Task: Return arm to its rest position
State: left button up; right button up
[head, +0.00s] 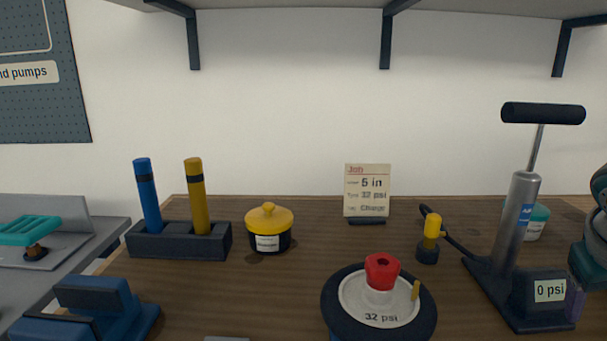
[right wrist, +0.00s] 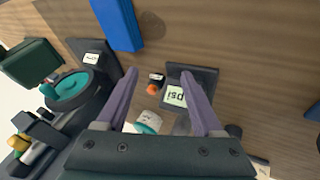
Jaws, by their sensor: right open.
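My right gripper (right wrist: 160,74) is open in the right wrist view, its two purple fingers apart with nothing held between them. Beyond the fingers lies the dark base of the hand pump (right wrist: 205,78) with its psi label. In the head view the pump (head: 523,220) stands upright with its black handle on top, and its label reads 0 psi. A purple finger tip (head: 575,300) shows beside the pump base, with my teal and dark right arm at the right edge. I cannot tell whether it touches the pump. My left gripper is not in view.
A wheel hub with a red cap (head: 382,270) reads 32 psi. A yellow-lidded pot (head: 269,230), a rack (head: 180,241) with blue and yellow tubes, a job card (head: 367,190) and a yellow-topped valve (head: 430,240) stand on the bench. A blue fixture (head: 95,305) is front left.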

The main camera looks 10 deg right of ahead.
jog(key=s+a+n, duration=0.2)
jog(key=s+a+f+n+t, duration=0.1)
jog(key=s+a+n, duration=0.1)
jog(key=s+a, duration=0.1)
jog(key=s+a+f+n+y, duration=0.1)
jog(key=s+a+n, duration=0.1)
jog(key=shift+s+a+f+n, duration=0.1)
jog(key=shift+s+a+n, duration=0.1)
jog(key=shift+a+n, duration=0.15)
jog(key=s+a+y, duration=0.3)
jog(key=a, duration=0.5)
jog(key=s+a+y, duration=0.2)
jog(key=s+a, duration=0.2)
jog(key=a, duration=0.4)
jog(key=w+r+p+v, duration=0.1)
jog(key=w+p+v, duration=0.2)
jog(key=p+v, duration=1.2)
jog(key=w+p+v, duration=0.4)
jog(key=p+v, duration=1.1)
jog(key=p, duration=0.1)
jog(key=w+r+p+v, duration=0.1)
jog(key=w+p+v, duration=0.3)
jog(key=p+v, duration=1.1)
jog(key=shift+d+r+t, duration=0.25)
jog(key=shift+r+t, duration=0.05)
jog(key=shift+t, duration=0.1)
